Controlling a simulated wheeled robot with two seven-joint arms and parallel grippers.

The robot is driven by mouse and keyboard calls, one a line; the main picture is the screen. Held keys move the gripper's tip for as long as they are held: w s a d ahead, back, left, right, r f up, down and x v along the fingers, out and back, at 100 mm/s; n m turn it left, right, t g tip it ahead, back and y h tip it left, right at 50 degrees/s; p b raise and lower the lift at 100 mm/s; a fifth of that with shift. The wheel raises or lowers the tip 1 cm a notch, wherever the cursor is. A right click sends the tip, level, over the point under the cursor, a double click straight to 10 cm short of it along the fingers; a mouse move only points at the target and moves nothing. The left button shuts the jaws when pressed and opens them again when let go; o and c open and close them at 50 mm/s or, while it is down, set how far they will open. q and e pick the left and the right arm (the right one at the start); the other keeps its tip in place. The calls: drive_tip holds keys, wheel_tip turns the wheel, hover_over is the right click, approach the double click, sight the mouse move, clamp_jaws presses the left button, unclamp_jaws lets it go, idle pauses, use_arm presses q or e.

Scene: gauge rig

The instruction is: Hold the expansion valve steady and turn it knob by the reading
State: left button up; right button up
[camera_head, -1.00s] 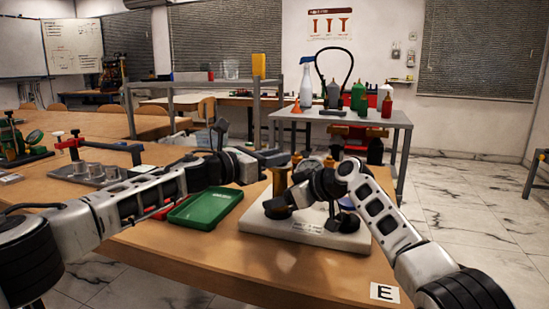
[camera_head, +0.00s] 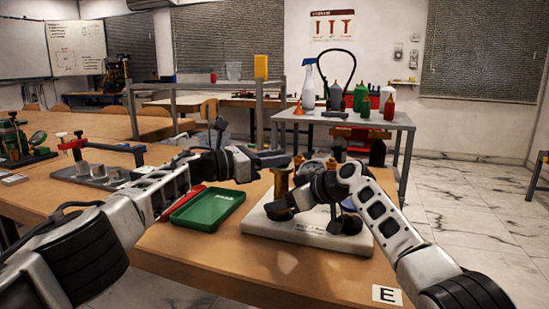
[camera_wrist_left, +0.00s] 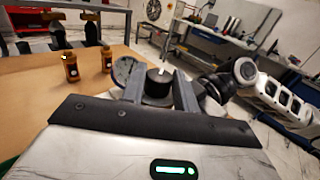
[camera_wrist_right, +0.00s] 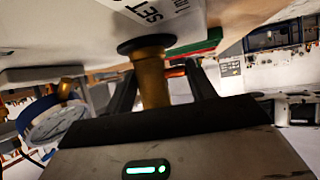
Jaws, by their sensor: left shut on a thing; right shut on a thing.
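The expansion valve's brass body (camera_head: 282,184) stands on a pale base plate (camera_head: 300,232). In the right wrist view, the brass body (camera_wrist_right: 153,80) rises from a black flange between the fingers of my right gripper (camera_wrist_right: 158,88), which is shut on it. In the left wrist view, my left gripper (camera_wrist_left: 158,92) is shut on the black knob (camera_wrist_left: 157,86) with a white mark on top. The knob is hidden in the head view. A round gauge (camera_wrist_left: 123,70) stands behind the knob; it also shows blue-rimmed in the right wrist view (camera_wrist_right: 45,125). Its reading is too small to tell.
A green tray (camera_head: 208,208) lies left of the plate. A metal fixture (camera_head: 95,172) stands farther left. Two small brown bottles (camera_wrist_left: 70,67) stand on the table in the left wrist view. The table front near the "E" card (camera_head: 387,295) is clear.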

use_arm(q)
drive_tip(key=shift+d, duration=0.1)
use_arm(e)
drive_tip(key=shift+d, duration=0.1)
use_arm(q)
drive_tip(key=o, duration=0.9)
drive_tip(key=shift+c, duration=0.2)
drive_tip(key=shift+o, duration=0.6)
drive_tip(key=shift+f, duration=0.1)
use_arm(e)
drive_tip(key=shift+r, duration=0.1)
use_arm(q)
drive_tip(key=v, duration=1.2)
